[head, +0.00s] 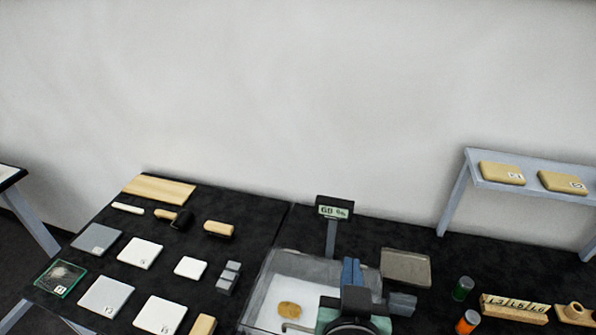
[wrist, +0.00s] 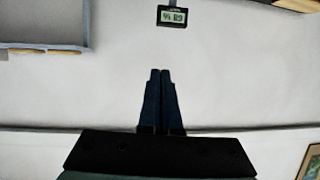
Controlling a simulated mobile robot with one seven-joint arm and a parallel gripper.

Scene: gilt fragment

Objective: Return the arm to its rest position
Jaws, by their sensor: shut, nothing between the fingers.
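My gripper (head: 353,264) shows in the head view at the lower centre, in front of the glass-sided box. Its two dark blue fingers point up and lie together, with nothing between them. In the wrist view my gripper (wrist: 160,72) is also shut, its fingertips against the pale wall and touching nothing visible. My dark wrist and arm hide part of the box's right side in the head view.
The clear box (head: 262,290) holds a round gilt piece (head: 289,310). A display on a post (head: 334,208) stands behind it. Pads and tools cover the table's left. Orange (head: 467,322) and green (head: 463,288) cylinders stand right, below a raised shelf (head: 530,172).

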